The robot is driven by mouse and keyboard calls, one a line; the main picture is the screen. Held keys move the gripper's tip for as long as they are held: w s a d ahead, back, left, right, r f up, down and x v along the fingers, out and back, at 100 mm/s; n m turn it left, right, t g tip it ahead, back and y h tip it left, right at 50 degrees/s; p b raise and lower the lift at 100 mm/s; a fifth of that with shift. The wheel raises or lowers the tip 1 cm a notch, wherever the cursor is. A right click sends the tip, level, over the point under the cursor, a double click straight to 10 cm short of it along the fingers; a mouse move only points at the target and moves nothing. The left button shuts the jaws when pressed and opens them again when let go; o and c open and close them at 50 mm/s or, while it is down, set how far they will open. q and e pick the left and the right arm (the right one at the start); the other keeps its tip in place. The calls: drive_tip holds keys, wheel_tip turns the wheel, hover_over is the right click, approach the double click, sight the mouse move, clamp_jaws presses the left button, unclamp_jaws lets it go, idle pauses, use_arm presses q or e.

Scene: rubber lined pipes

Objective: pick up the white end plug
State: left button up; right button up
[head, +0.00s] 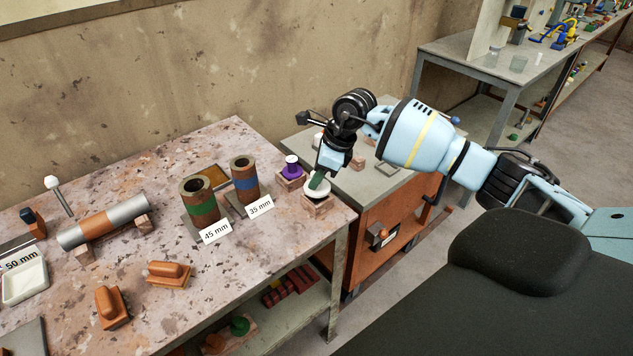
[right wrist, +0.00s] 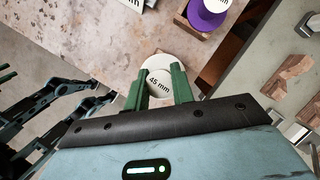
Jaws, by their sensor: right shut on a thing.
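The white end plug (head: 317,194) is at the right corner of the speckled table, at a small wooden block (head: 316,206). My right gripper (head: 318,181) reaches down over it, with its green fingers at the plug's top. In the right wrist view the plug (right wrist: 160,62) is a round white disc marked 45 mm. The green fingers of the right gripper (right wrist: 161,82) stand on either side of its middle and are shut on it. I cannot tell whether the plug touches the block.
A purple plug (head: 291,172) stands close left on its own wooden block. Two upright lined pipes, labelled 45 mm (head: 202,206) and 35 mm (head: 245,180), stand further left. A grey-topped orange cart (head: 382,210) is just beyond the table's right edge.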

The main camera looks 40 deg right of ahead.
use_arm(q)
drive_tip(key=shift+s+f+b, duration=0.3)
drive_tip(key=shift+f+b, duration=0.15)
drive_tip(key=shift+f, duration=0.15)
use_arm(e)
drive_tip(key=s+a+r, duration=0.1)
drive_tip(key=s+a, duration=0.1)
drive_tip(key=s, duration=0.5)
drive_tip(key=s+a+r, duration=0.1)
drive_tip(key=s+a, duration=0.1)
drive_tip(key=s, duration=0.6)
drive_tip(key=shift+s+r, duration=0.25)
drive_tip(key=shift+r, duration=0.05)
